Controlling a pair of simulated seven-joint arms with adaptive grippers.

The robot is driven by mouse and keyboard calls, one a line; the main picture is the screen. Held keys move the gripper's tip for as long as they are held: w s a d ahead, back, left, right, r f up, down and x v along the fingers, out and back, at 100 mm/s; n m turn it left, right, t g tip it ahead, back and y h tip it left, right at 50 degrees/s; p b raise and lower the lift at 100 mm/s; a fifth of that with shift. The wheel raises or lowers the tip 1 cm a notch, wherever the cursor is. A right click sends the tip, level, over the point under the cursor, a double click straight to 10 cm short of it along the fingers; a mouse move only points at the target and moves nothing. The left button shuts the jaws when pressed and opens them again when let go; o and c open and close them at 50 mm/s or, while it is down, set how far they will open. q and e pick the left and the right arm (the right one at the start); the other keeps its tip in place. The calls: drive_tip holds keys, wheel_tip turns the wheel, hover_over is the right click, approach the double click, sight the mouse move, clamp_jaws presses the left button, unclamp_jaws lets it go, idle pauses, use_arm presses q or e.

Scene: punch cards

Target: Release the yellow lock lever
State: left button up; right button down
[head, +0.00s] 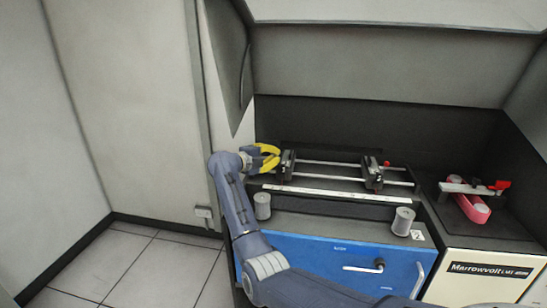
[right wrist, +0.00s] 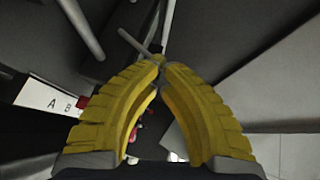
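My right gripper (head: 281,154) has thick yellow fingers and is at the left end of the rail device, by the left black clamp block (head: 287,166). In the right wrist view the fingertips of the right gripper (right wrist: 162,64) come together next to a thin grey rod (right wrist: 134,42). I cannot tell whether anything thin is held between them. I cannot make out a yellow lock lever apart from the yellow fingers; it may be hidden by them. My left gripper is not in view.
Two metal rails (head: 330,163) run to a right clamp block (head: 373,177). Grey cylinders (head: 262,206) (head: 403,221) stand in front, above a blue panel (head: 325,262) with a black-knobbed crank (head: 379,264). A red-handled device (head: 472,206) stands at right. A wall is close at left.

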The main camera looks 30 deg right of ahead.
drive_tip(key=shift+w+d+r, duration=0.35)
drive_tip(key=shift+w, duration=0.05)
drive_tip(key=shift+w+d+r, duration=0.2)
drive_tip(key=shift+w+r, duration=0.05)
drive_tip(key=shift+w+d+r, duration=0.3)
drive_tip(key=shift+w+d, duration=0.45)
drive_tip(key=shift+d, duration=0.05)
drive_tip(key=shift+a, duration=0.15)
drive_tip(key=v, duration=1.1)
drive_tip(key=shift+a, duration=0.35)
drive_tip(key=shift+s+r, duration=0.1)
